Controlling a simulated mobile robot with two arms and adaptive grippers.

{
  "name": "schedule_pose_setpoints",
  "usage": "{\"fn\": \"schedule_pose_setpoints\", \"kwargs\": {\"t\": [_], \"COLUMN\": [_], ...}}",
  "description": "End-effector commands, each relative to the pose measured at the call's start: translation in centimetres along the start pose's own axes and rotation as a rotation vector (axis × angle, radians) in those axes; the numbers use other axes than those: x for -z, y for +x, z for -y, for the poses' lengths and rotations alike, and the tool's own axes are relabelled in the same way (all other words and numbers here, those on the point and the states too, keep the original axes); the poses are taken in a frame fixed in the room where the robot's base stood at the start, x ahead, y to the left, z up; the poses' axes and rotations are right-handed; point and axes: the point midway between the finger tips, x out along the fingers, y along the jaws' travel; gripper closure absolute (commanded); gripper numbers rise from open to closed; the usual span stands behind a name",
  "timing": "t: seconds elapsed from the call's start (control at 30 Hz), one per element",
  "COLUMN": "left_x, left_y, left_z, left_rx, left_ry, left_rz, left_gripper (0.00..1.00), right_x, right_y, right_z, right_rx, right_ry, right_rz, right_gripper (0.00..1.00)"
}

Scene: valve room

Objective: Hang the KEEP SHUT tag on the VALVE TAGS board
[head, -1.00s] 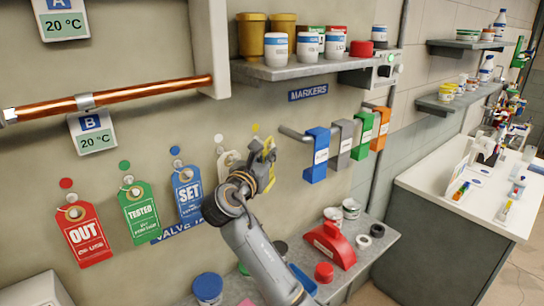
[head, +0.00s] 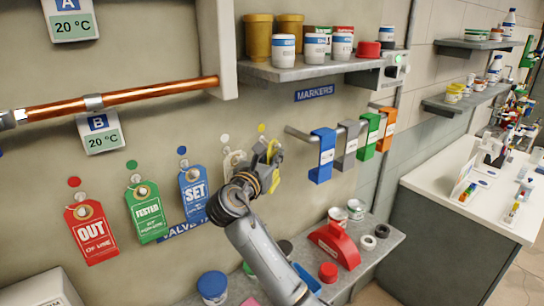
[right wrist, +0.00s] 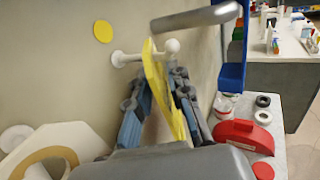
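The yellow tag (head: 275,178) is mostly hidden behind my right gripper (head: 267,152); its lettering cannot be read. In the right wrist view, the yellow tag (right wrist: 158,80) hangs across a white knobbed peg (right wrist: 130,58) under a yellow dot (right wrist: 103,32). The knob shows on the far side of the tag's top, so the peg appears to pass through it. My right gripper (right wrist: 160,85) has a finger on each side of the tag, with a gap visible on the left side. The VALVE TAGS label (head: 183,230) is partly covered. My left gripper is not in view.
OUT (head: 90,231), TESTED (head: 147,213) and SET (head: 194,195) tags hang left of a whitish tag (head: 232,162). A lower shelf (head: 372,262) holds a red object (head: 335,243) and jars.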

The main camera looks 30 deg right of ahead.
Motion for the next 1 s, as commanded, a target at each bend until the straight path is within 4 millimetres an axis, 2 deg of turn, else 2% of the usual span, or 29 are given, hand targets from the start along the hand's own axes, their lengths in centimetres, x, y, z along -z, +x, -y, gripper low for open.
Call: {"fn": "schedule_pose_setpoints", "kwargs": {"t": [0.3, 0.43, 0.57, 0.8, 1.0], "left_x": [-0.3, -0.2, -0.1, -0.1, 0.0], "left_y": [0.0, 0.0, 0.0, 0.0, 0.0], "left_z": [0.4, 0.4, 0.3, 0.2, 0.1], "left_rx": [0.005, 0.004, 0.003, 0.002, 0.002], "left_ry": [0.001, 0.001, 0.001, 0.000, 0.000], "left_rz": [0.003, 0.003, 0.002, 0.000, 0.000], "left_gripper": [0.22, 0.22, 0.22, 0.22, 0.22], "right_x": [0.0, 0.0, 0.1, 0.1, 0.1], "right_y": [-0.1, -1.0, -3.2, -8.3, -11.2], "right_z": [0.0, -0.1, -0.1, -0.1, -0.1], "right_rx": [0.000, -0.002, -0.004, -0.003, -0.002], "right_ry": [0.000, 0.000, 0.002, 0.001, 0.000], "right_rz": [0.000, 0.000, -0.001, -0.002, -0.002], "right_gripper": [0.68, 0.68, 0.68, 0.68, 0.68]}}
